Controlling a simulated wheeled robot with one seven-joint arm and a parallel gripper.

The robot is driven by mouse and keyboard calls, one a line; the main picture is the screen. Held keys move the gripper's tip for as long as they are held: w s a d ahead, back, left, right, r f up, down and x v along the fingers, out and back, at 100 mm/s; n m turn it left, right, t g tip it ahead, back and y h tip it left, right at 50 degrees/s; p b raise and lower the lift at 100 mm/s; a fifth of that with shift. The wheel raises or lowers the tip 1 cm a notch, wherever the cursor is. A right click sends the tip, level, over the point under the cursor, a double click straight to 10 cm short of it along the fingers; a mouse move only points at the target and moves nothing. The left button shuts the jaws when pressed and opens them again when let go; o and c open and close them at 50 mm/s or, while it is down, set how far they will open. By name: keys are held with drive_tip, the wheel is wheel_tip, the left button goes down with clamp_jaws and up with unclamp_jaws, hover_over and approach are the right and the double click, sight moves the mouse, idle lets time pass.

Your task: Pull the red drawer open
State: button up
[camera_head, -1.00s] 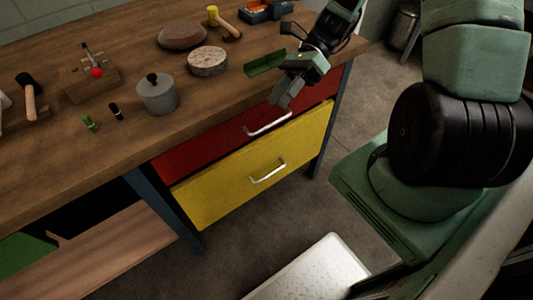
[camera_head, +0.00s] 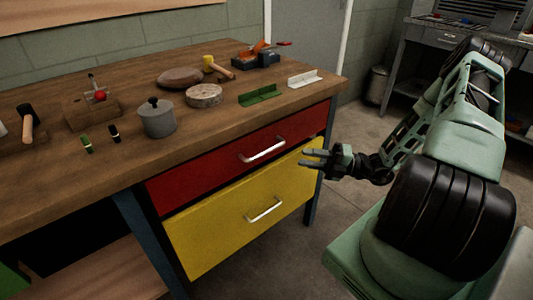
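The red drawer (camera_head: 222,163) is the upper drawer under the wooden workbench. Its front looks flush with the bench frame, so it appears shut. Its silver bar handle (camera_head: 262,150) is fully visible. My gripper (camera_head: 304,158) is to the right of the handle, in front of the right part of the drawers, with its fingers pointing left towards the handle. The fingers are spread apart with nothing between them. It appears apart from the handle.
The yellow drawer (camera_head: 220,234) with its own handle (camera_head: 265,210) is directly below. On the bench top (camera_head: 60,182) stand a grey lidded pot (camera_head: 158,121), a round wooden block (camera_head: 205,96), a green angle piece (camera_head: 261,96) and a white one (camera_head: 304,79). Floor in front is clear.

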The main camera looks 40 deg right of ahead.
sight(267, 150)
drive_tip(key=x, duration=1.2)
drive_tip(key=shift+w+a, duration=0.2)
drive_tip(key=shift+a, duration=0.1)
clamp_jaws()
